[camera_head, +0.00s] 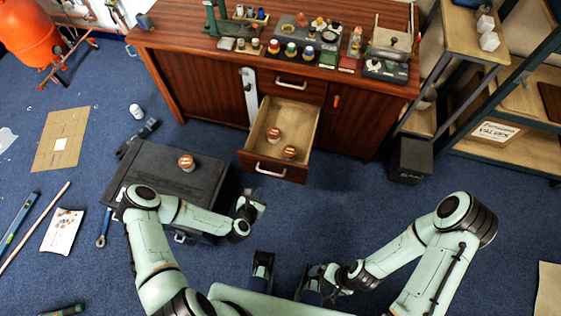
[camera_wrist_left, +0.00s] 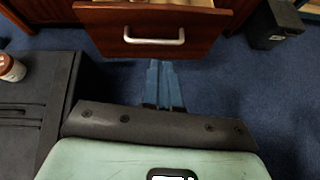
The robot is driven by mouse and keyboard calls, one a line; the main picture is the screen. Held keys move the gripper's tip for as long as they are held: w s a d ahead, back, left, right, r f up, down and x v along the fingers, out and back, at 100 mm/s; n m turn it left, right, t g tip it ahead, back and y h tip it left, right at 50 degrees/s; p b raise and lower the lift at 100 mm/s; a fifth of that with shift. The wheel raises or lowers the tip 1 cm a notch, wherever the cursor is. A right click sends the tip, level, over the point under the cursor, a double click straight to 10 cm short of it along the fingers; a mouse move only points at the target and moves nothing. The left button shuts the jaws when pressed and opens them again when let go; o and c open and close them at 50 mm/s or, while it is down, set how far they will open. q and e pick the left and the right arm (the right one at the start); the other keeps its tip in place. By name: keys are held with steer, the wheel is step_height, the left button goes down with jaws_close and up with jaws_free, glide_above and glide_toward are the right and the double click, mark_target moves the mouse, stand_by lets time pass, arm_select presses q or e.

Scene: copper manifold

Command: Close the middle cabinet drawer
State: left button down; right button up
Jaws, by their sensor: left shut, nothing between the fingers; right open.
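The middle drawer (camera_head: 262,178) of the wooden cabinet (camera_head: 203,85) is pulled out, showing its pale interior. Two small jars with reddish-brown lids (camera_head: 273,133) (camera_head: 290,152) sit inside it. Its silver handle (camera_head: 270,170) is on the front and also shows in the left wrist view (camera_wrist_left: 154,38). My left gripper (camera_head: 252,203) is shut and empty, in front of and below the drawer front, apart from it in the head view. Its closed fingers (camera_wrist_left: 163,85) point toward the drawer front in the left wrist view. My right gripper (camera_head: 312,282) is open, low near my base, away from the drawer.
A black case (camera_head: 165,185) with another jar (camera_head: 186,162) on top stands left of the drawer, close to my left forearm. A closed drawer (camera_head: 291,86) is above the open one. A black box (camera_head: 411,159) and shelves stand right. Blue carpet right of the drawer is clear.

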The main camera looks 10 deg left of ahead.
arm_select(q)
steer(key=w+a+n, duration=0.1)
steer(key=w+n, duration=0.1)
steer(key=b, duration=0.1)
glide_toward(270, 161)
step_height(270, 161, down, 3)
steer(key=shift+y, duration=0.3)
steer(key=w, duration=0.4)
steer(key=shift+w+d+f, duration=0.1)
steer(key=shift+d+f, duration=0.1)
steer(key=shift+d, duration=0.1)
steer(key=shift+w, duration=0.55)
steer(key=shift+b, duration=0.3)
